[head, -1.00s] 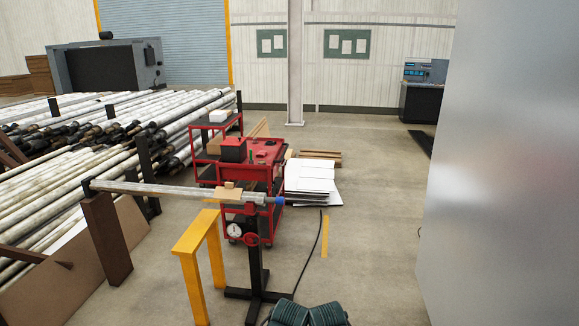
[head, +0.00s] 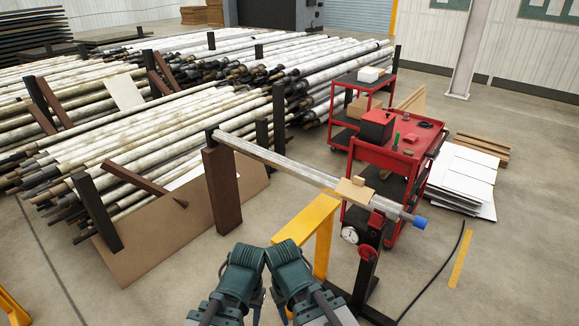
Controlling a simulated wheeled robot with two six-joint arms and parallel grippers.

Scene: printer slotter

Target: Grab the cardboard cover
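A large brown cardboard-like sheet (head: 180,236) leans at a slant along the front of the pipe rack, its lower edge on the floor. A small tan piece (head: 355,189) sits on top of the long pipe near its right end. I cannot tell which of these is the cardboard cover. My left gripper (head: 257,300) and my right gripper (head: 279,300) are low at the bottom centre, close together and apart from both pieces. My dark green arm parts mostly hide them, and their fingers are not clear.
The long pipe (head: 270,156) rests on a brown post (head: 221,190) and a stand near the yellow support (head: 315,225). Red carts (head: 400,155) stand behind it. White sheets (head: 462,178) lie at right, with a cable (head: 440,275) on the floor.

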